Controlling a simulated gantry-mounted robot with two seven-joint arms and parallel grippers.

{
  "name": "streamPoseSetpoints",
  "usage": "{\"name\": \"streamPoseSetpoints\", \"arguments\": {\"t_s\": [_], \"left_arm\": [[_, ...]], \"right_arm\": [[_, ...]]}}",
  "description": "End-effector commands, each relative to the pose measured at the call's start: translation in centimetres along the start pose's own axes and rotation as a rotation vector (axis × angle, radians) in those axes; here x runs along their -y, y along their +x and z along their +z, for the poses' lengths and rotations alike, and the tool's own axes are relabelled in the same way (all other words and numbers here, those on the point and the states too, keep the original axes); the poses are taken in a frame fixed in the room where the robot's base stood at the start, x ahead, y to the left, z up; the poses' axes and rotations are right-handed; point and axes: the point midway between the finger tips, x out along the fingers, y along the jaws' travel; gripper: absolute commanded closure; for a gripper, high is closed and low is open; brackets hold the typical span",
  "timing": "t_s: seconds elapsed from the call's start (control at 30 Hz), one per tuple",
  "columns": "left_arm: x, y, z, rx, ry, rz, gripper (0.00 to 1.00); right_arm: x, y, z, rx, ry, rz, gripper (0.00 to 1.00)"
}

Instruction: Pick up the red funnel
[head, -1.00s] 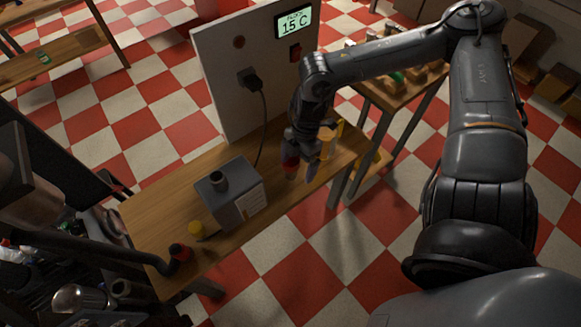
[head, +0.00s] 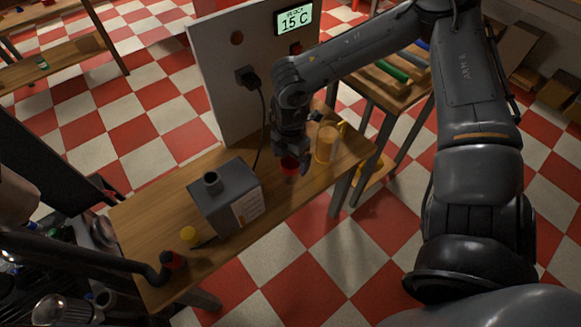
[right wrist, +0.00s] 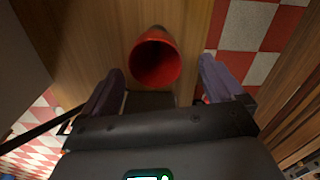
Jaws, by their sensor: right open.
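My right gripper (head: 291,157) is open, close to the funnel. In the right wrist view the two fingers of the gripper (right wrist: 161,86) are spread wide with nothing held between them, and the funnel shows just past the gap. Whether a finger touches it I cannot tell. My left gripper is not in view.
A grey box with a spout (head: 222,196) stands left of the funnel. An amber cup (head: 326,144) is close on its right. A white panel (head: 228,75) with a plug and display rises behind. The bench's left part is mostly clear.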

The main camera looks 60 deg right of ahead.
Motion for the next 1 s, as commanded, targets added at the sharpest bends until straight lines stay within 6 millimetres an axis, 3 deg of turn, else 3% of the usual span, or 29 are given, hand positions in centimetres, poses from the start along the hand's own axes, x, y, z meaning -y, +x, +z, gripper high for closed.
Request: {"name": "streamPoseSetpoints", "arguments": {"t_s": [0.33,0.7,1.0], "left_arm": [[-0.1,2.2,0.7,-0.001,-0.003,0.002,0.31],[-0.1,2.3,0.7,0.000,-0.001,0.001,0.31],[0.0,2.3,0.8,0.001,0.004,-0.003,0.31]], "right_arm": [[-0.4,4.3,0.5,0.000,0.001,-0.002,0.06],[-0.5,4.9,0.5,0.001,0.001,0.000,0.06],[-0.5,4.9,0.5,0.000,0.001,0.000,0.50]]}}
